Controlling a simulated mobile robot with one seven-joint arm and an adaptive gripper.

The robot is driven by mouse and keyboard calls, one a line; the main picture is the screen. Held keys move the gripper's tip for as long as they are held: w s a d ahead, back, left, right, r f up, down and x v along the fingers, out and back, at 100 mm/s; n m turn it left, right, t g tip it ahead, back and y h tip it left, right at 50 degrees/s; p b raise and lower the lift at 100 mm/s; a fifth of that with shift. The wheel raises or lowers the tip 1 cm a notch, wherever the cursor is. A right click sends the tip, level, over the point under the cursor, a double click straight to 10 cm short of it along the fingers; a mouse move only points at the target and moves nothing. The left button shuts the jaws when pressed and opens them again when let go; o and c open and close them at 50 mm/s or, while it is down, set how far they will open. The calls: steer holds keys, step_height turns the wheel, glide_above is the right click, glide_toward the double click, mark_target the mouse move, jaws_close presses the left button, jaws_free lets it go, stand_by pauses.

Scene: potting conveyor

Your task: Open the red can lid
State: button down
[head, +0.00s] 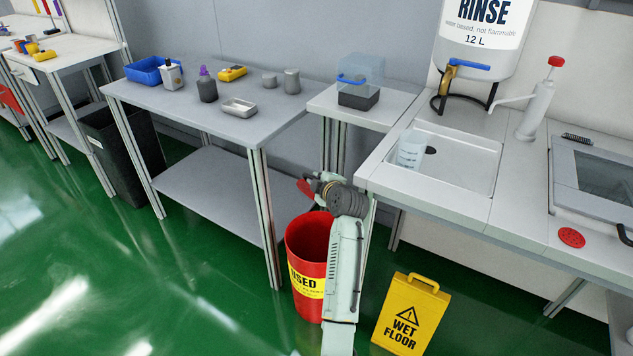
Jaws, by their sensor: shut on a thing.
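The red can (307,291) stands on the green floor between the grey bench and the sink counter, with a yellow "USED" label on its front. Its top is at least partly uncovered, and dark red inside shows to the left of my arm. A small red piece (328,177), seemingly part of the lid, shows above the can beside my gripper (313,189). My gripper is above the can's back rim, shut on what appears to be the lid. My wrist and forearm hide the fingertips' contact and the can's right side.
A yellow wet floor sign (411,313) stands close to the right of the can. The grey bench (190,115) has its leg (265,215) just left of the can. The sink counter (440,195) overhangs at right. Open floor lies at front left.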

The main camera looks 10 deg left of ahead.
steer(key=c, duration=1.7)
jaws_free()
